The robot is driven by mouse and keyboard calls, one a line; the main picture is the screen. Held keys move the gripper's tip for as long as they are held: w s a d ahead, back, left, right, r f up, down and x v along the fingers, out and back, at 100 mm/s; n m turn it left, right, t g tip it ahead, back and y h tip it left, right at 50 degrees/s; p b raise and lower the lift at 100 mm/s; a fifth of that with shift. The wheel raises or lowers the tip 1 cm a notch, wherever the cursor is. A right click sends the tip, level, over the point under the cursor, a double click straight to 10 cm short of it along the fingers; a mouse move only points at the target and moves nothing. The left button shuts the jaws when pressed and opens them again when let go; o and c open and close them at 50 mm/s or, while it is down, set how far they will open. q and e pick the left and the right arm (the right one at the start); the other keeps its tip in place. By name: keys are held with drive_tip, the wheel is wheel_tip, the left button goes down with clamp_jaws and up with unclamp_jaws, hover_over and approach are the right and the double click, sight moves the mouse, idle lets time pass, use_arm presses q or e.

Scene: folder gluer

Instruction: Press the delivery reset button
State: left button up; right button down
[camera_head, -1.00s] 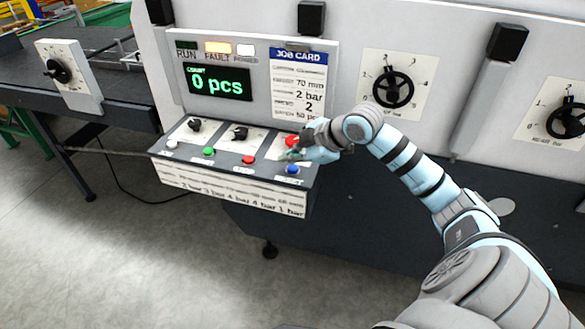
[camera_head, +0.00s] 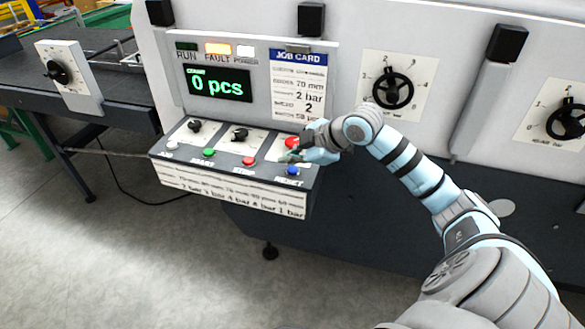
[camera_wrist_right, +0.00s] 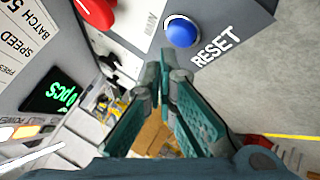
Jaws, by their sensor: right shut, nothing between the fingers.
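The blue button (camera_head: 293,171), labelled RESET, is at the right end of the sloped control panel (camera_head: 180,155). In the right wrist view the blue button (camera_wrist_right: 182,32) is round and unobstructed, with the word RESET beside it. My right gripper (camera_head: 289,157) is shut and empty, over the panel just behind the blue button. In the right wrist view the closed fingertips (camera_wrist_right: 162,78) are close to the button, with a gap between them in the picture. My left gripper is not in view.
A large red button (camera_head: 292,142) sits right behind my right gripper. A small red button (camera_head: 248,160), a green button (camera_head: 209,151) and a white button (camera_head: 172,144) line the panel's front. The display (camera_head: 218,84) reads 0 pcs, and the FAULT lamp (camera_head: 217,48) glows orange.

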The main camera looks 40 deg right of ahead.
sight(292, 171)
drive_tip(key=shift+f, duration=0.15)
drive_tip(key=shift+f, duration=0.3)
drive_tip(key=shift+f+b, duration=0.5)
drive_tip(key=shift+b, duration=0.05)
idle(0.5)
idle(0.3)
drive_tip(key=shift+d+r+p, duration=0.1)
drive_tip(key=shift+r+p, duration=0.85)
drive_tip(key=shift+p, duration=0.05)
wheel_tip(292, 171, up, 5)
drive_tip(key=p, duration=0.4)
drive_tip(key=shift+r+p, duration=0.1)
drive_tip(key=shift+p, duration=0.2)
